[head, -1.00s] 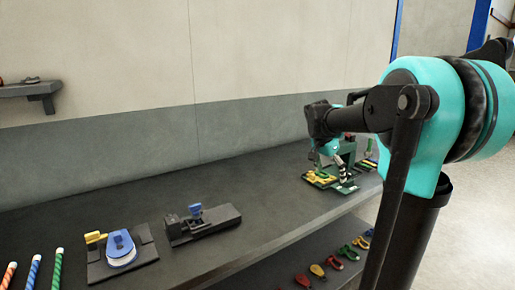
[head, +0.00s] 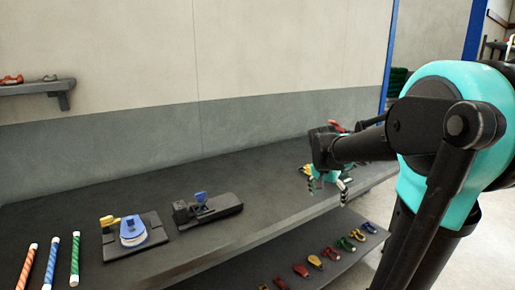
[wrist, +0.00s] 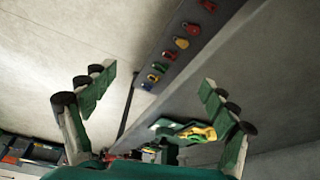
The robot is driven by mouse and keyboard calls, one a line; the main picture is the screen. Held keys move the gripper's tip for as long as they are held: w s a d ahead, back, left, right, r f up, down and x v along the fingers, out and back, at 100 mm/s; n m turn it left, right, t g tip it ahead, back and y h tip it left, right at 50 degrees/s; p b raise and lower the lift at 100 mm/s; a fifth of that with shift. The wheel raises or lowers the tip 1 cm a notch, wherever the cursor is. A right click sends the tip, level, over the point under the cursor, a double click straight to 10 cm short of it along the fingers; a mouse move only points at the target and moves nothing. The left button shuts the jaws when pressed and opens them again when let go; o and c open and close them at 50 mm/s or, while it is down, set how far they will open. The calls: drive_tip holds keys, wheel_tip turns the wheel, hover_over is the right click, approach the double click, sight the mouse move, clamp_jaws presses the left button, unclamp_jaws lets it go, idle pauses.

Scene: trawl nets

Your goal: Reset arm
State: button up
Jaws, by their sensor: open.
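My gripper (head: 328,187) is open and empty at the right end of the dark workbench (head: 250,189), near its front edge. Its two striped fingers hang apart in the head view. In the wrist view my gripper (wrist: 156,84) shows its green finger pads wide apart, with nothing between them. A green and yellow item (wrist: 188,131) lies beyond the right finger in the wrist view. In the head view my gripper and arm mostly hide the things at that end of the bench.
Several coloured pieces (head: 316,262) lie on the lower shelf. A wall shelf (head: 40,88) is at upper left. The bench middle is clear.

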drive_tip(key=s+a+f+n+y, duration=0.1)
drive_tip(key=s+f+n, duration=0.3)
drive_tip(key=s+f, duration=0.4)
drive_tip(key=s+a+f+n+t+y, duration=0.1)
drive_tip(key=s+a+f+n, duration=0.3)
drive_tip(key=s+f, duration=0.3)
drive_tip(key=s, duration=0.4)
drive_tip(key=shift+a+f+y, duration=0.3)
drive_tip(key=shift+f, duration=0.05)
drive_tip(key=shift+c, duration=0.6)
